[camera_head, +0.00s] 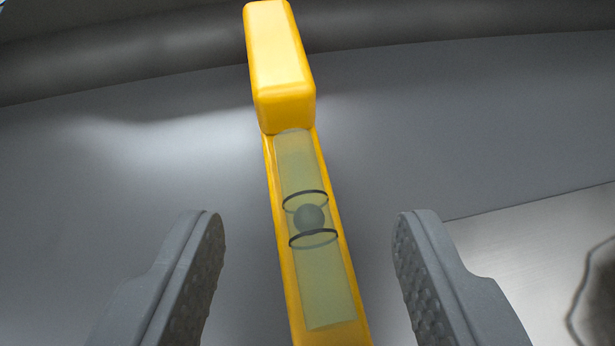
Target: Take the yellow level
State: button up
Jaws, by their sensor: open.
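The yellow level (280,75) runs up the middle of the picture, leaning slightly so its far end is to the left. It has a raised block at the far end and a pale green vial with two dark rings and a grey bubble. Its near end runs out of the bottom of the picture. My gripper (310,245) is open, with one textured finger on each side of the level. A gap shows between each finger and the level, so neither finger appears to touch it.
A grey surface (130,170) lies around the level, with a darker curved rim (140,70) behind it. At the lower right is a lighter metal panel (520,240) with a dark curved line at the edge.

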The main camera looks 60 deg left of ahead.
jog(key=shift+w+a+f, duration=0.15)
jog(key=shift+a+f, duration=0.05)
jog(key=shift+a, duration=0.1)
grip_shut()
jog(key=shift+r, duration=0.1)
